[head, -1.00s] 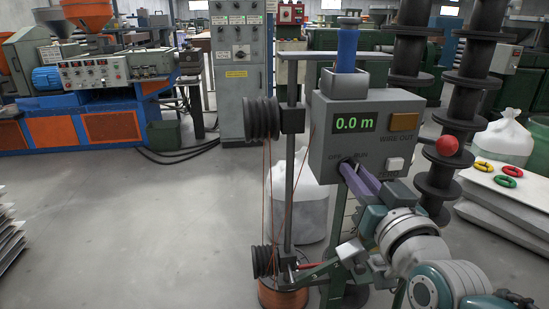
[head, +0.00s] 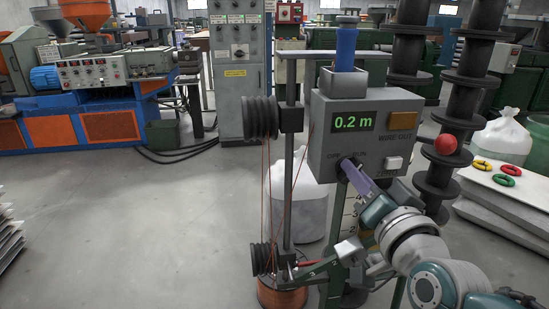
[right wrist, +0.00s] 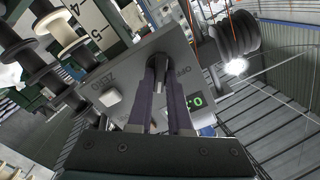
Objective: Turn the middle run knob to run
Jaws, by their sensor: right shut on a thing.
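The grey control box (head: 366,112) has a green display (head: 353,123) reading 0.2 m, with OFF and RUN marked below it. The dark run knob (right wrist: 160,63) sits on its front face and is mostly hidden by my fingers. My right gripper (head: 348,166) reaches up from the lower right, with its purple fingers on the knob. In the right wrist view, both fingers (right wrist: 160,78) are shut on the knob, one on each side. The exact angle of the knob's pointer is hard to tell. My left gripper is not in view.
A white ZERO button (head: 394,163) and an orange plate (head: 404,121) are on the box near my gripper. Black pulleys (head: 261,118) with copper wire stand left of it. A red ball (head: 445,144) is at right.

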